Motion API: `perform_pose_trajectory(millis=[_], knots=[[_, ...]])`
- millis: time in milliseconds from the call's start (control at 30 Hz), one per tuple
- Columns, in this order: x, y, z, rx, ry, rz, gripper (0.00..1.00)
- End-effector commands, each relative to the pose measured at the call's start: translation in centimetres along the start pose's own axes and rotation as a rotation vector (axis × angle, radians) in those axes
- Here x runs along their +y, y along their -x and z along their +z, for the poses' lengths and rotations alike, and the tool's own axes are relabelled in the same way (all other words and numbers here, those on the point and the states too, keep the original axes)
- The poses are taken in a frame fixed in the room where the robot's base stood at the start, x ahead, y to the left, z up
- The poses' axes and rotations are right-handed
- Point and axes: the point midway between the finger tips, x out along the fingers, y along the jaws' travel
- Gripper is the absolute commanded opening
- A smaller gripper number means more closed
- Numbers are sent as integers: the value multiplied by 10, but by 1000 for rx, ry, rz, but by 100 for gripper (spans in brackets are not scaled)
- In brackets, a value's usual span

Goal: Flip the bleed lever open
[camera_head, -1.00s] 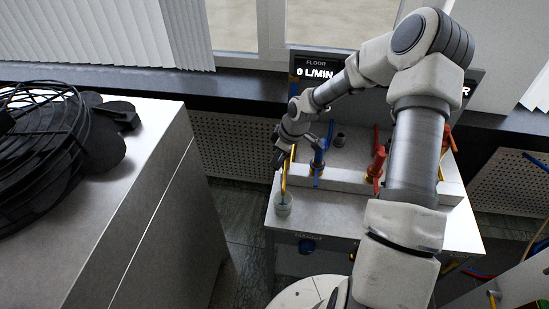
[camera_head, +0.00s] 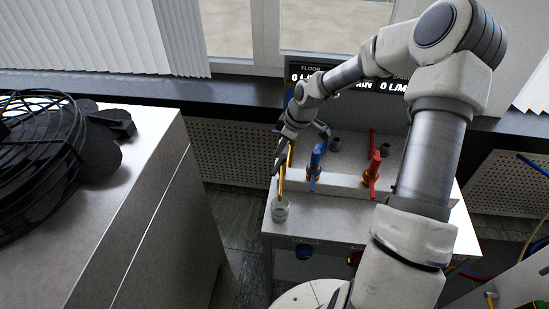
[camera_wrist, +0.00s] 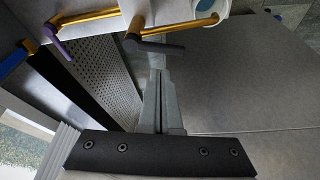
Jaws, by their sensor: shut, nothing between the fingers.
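A dark lever (camera_wrist: 158,47) sits on a brass fitting in the wrist view, just beyond my fingertips; no label shows on it, and I take it for the bleed lever. My gripper (camera_wrist: 159,72) is shut and empty, its grey fingers pointing at the lever. I cannot tell whether they touch it. In the head view my gripper (camera_head: 277,163) is beside the thin yellow pipe (camera_head: 282,184) at the bench's left end. A small cup (camera_head: 280,212) stands below the pipe, and the cup also shows in the wrist view (camera_wrist: 207,6). The lever is not clear in the head view.
A blue valve handle (camera_head: 316,158) and a red one (camera_head: 373,170) stand to the right on the bench (camera_head: 330,215). A purple handle (camera_wrist: 60,46) is left of the lever.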

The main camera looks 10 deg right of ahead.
Motion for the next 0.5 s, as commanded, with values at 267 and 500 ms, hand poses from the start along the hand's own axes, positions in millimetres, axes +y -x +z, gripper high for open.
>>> perform_pose_trajectory(millis=[267,500], knots=[[2,69,0,0,-1,5,0],[1,102,0,1,-1,1,0]])
